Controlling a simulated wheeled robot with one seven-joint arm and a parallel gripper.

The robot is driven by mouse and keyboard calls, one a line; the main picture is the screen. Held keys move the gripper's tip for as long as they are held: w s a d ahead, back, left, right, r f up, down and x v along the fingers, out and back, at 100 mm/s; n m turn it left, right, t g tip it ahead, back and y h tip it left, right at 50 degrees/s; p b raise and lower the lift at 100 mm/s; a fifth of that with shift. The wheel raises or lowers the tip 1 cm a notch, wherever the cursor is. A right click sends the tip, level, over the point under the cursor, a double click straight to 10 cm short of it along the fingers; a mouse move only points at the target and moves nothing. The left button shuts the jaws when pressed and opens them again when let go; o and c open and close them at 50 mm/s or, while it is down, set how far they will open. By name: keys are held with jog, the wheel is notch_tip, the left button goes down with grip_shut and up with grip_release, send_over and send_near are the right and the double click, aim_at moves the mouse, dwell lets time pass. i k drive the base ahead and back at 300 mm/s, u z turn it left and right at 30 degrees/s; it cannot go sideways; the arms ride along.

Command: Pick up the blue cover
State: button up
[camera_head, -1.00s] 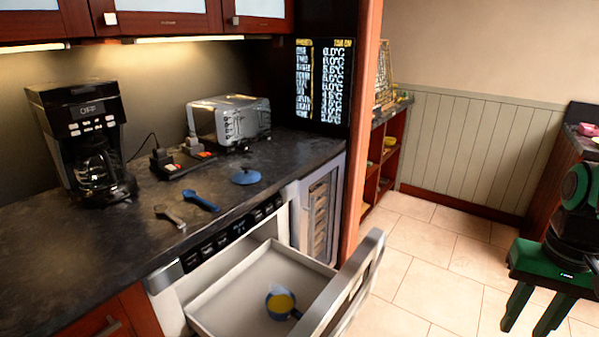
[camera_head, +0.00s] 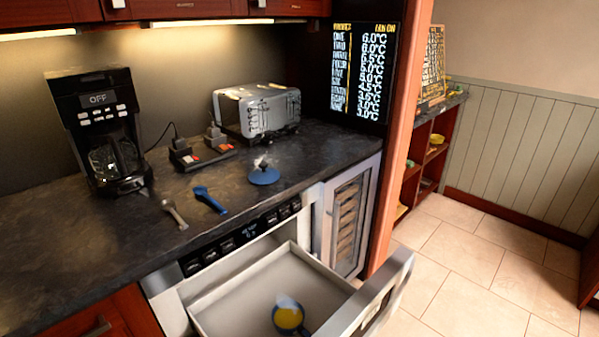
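The blue cover (camera_head: 264,176) is a small round lid with a light knob on top. It lies flat on the dark countertop (camera_head: 60,250), near the front edge, in front of the toaster and above the open drawer's right part. Nothing touches it. My gripper is not in view.
The microwave drawer (camera_head: 225,305) below the counter is pulled out, with a small blue pot (camera_head: 290,318) holding something yellow inside. A blue spoon (camera_head: 209,200) and a grey one (camera_head: 174,213) lie left of the cover. The toaster (camera_head: 257,110) and coffee maker (camera_head: 100,130) stand behind.

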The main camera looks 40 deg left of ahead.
aim_at(263, 175)
jog(key=z, duration=0.05)
jog(key=i, duration=4.65)
jog(key=u, duration=3.2)
